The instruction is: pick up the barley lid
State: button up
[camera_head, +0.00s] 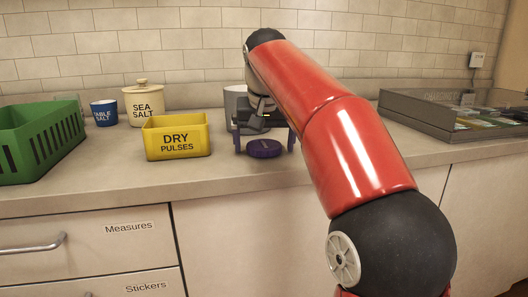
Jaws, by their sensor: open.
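A round dark purple lid (264,149) lies flat on the counter; any wording on it is too small to read, so I cannot tell for sure that it is the barley lid. My gripper (264,143) points down over the lid. Its two purple fingers are spread apart, one to the left and one to the right of the lid, with nothing held between them. Whether the fingertips touch the counter is not clear. My red arm reaches in from the right and hides part of the counter behind.
A grey canister (233,107) stands close behind my gripper. A yellow "Dry Pulses" bin (176,147) is to the left, with a "Sea Salt" jar (145,108), a blue cup (104,115) and a green crate (22,158) beyond. A grey case (428,116) lies right.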

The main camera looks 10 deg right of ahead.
aim_at(264, 145)
jog(key=c, duration=1.1)
jog(key=shift+o, duration=0.2)
jog(key=shift+r, duration=0.15)
notch_tip(264, 145, up, 10)
jog(key=p, duration=0.1)
jog(key=shift+p, duration=0.35)
